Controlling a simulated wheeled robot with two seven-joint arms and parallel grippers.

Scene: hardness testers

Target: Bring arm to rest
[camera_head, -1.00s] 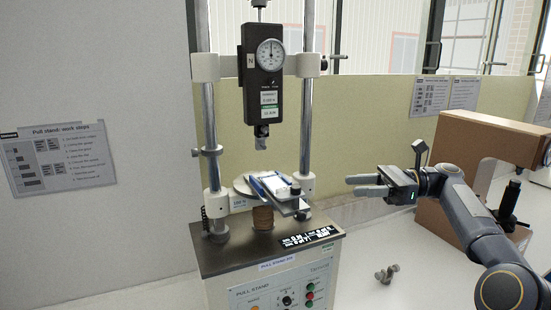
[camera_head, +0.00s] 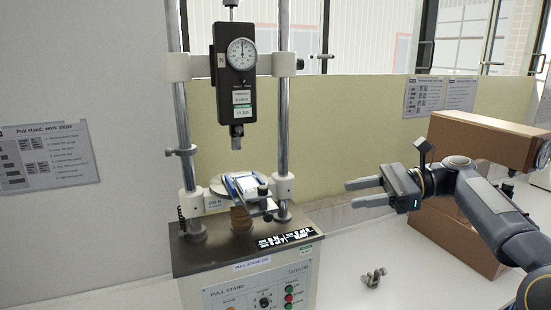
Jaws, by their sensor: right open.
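My right gripper (camera_head: 364,192) is open and empty, with its two fingers pointing left. It is in the air to the right of the pull stand (camera_head: 250,258), apart from it. The stand carries a black force gauge (camera_head: 236,90) with a round dial between two posts. Below the gauge, a clamp with a white and blue piece (camera_head: 246,184) sits on the round plate. My left gripper is not in view.
A small metal fitting (camera_head: 373,278) lies on the white bench to the right of the stand. A brown tester (camera_head: 480,139) stands behind my right arm. A work-steps sheet (camera_head: 45,158) hangs on the left wall. The bench front right is mostly clear.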

